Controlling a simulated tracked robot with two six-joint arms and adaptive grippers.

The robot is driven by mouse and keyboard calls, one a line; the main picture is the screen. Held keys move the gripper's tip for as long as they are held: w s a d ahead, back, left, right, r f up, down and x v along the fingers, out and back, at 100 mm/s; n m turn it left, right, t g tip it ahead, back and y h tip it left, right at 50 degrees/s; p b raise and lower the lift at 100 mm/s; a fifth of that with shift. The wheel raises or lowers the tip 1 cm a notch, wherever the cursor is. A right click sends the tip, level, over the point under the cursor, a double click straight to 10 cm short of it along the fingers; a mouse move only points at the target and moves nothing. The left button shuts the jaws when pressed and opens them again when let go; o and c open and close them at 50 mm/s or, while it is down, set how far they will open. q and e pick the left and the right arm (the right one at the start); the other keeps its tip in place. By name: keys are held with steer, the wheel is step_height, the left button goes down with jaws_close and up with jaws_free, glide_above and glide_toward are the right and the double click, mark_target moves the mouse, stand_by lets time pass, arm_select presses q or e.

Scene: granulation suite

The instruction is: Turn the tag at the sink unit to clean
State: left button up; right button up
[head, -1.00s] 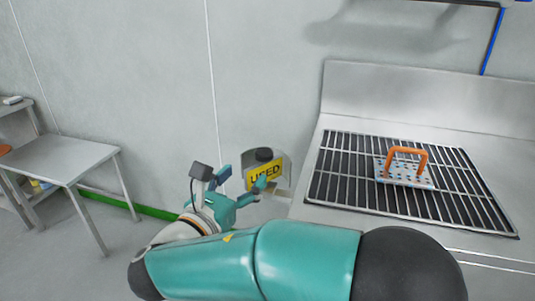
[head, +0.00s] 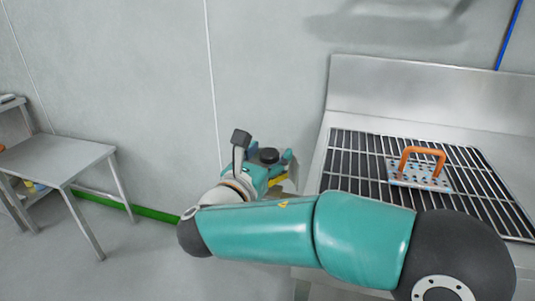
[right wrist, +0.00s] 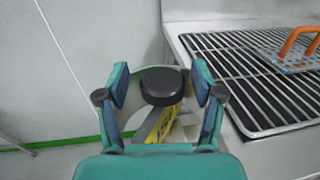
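The tag is a yellow plate with dark lettering (right wrist: 158,124) under a round black knob (right wrist: 162,85), beside the sink unit. In the head view the knob (head: 269,155) shows above my right gripper, and the yellow face (head: 279,179) is mostly hidden by it. In that view now the lettering cannot be read. My right gripper (right wrist: 160,88) is open, with one finger on each side of the knob. There is a gap at the left finger and a narrower one at the right; contact cannot be confirmed. My left gripper is not in view.
The steel sink unit (head: 420,85) is to the right, with a black slatted grate (head: 350,165). An orange-handled perforated block (head: 420,173) sits on the grate. A steel table (head: 55,158) stands at the left. The wall is close behind the tag.

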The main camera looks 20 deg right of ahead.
steer(key=c, duration=1)
steer(key=shift+c, duration=0.2)
steer(key=shift+d+n+t+y, duration=0.1)
steer(key=shift+n+t+y, duration=0.5)
steer(key=shift+y, duration=0.1)
steer(key=n+t+y+b, duration=0.1)
steer(key=n+y+b, duration=0.1)
steer(key=y, duration=0.1)
steer(key=shift+d+t, duration=0.1)
steer(key=shift+t, duration=0.3)
steer(key=n+y+b, duration=0.3)
steer(key=y+b, duration=0.2)
steer(key=n+y+b, duration=0.3)
steer(key=y+b, duration=0.1)
steer(key=b, duration=0.2)
steer(key=n+y+b, duration=0.3)
steer(key=y+b, duration=0.2)
steer(key=b, duration=0.1)
steer(key=shift+w+f+n+y, duration=0.1)
steer(key=shift+f+n+y, duration=0.2)
steer(key=shift+f+n, duration=0.1)
steer(key=shift+r+n+g+y+b, duration=0.3)
steer(key=shift+n+y+b, duration=0.25)
steer(key=shift+y, duration=0.35)
steer(key=shift+n+g+y, duration=0.5)
steer(key=shift+n+y, duration=0.15)
steer(key=shift+y, duration=0.15)
steer(key=shift+r, duration=0.1)
